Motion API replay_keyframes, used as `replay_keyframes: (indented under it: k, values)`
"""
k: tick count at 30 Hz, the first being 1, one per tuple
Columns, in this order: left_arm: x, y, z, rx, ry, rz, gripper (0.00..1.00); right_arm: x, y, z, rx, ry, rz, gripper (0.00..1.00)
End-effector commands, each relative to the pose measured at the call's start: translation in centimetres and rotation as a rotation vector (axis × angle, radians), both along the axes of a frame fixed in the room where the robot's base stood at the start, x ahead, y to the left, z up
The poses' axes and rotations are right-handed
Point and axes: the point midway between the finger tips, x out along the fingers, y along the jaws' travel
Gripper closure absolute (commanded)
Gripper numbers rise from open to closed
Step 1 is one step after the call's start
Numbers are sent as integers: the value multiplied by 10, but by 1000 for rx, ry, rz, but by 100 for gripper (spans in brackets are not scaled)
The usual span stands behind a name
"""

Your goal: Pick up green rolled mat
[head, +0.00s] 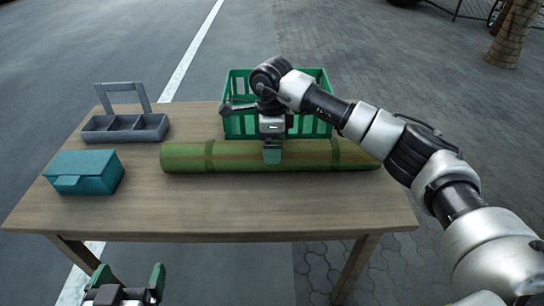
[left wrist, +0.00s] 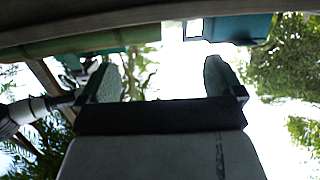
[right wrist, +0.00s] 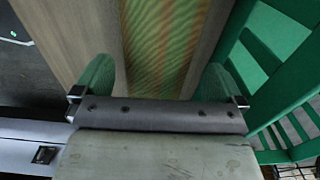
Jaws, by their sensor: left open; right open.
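The green rolled mat (head: 220,157) lies lengthwise across the wooden table, in front of the green crate. Two brownish bands show on it. My right gripper (head: 272,154) is above the middle of the mat, pointing down. In the right wrist view the mat (right wrist: 163,40) runs between the two open fingers of the right gripper (right wrist: 157,80), which look empty. Whether the fingers touch the mat I cannot tell. My left gripper (head: 130,280) is open and empty, in front of the table's near edge. Its open fingers also show in the left wrist view (left wrist: 163,80).
The green crate (head: 318,90) stands right behind the mat. A teal box (head: 88,172) and a grey divided caddy (head: 125,128) are on the left of the wooden table (head: 230,210). The table's front strip is clear.

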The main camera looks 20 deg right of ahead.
Motion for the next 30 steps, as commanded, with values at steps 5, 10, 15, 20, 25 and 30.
replay_keyframes:
  k: [5, 10, 15, 20, 25, 30]
  values:
    - [7, -6, 20, -45, -176, -12, 4, -4, -3, -26, 1, 2, 0, 0]
    - [8, -9, 36, -75, -296, -19, 4, -4, -3, -41, 2, 1, 0, 0]
    - [8, -10, 41, -82, -325, -21, 4, -4, -3, -44, 1, 1, 0, 0]
    - [8, -10, 41, -82, -323, -21, 4, -4, -3, -44, 1, 1, 0, 3]
    - [8, -10, 41, -82, -323, -20, 4, -4, -3, -44, 1, 1, 0, 29]
    - [8, -10, 41, -82, -323, -20, 4, -4, -3, -43, 1, 1, 0, 55]
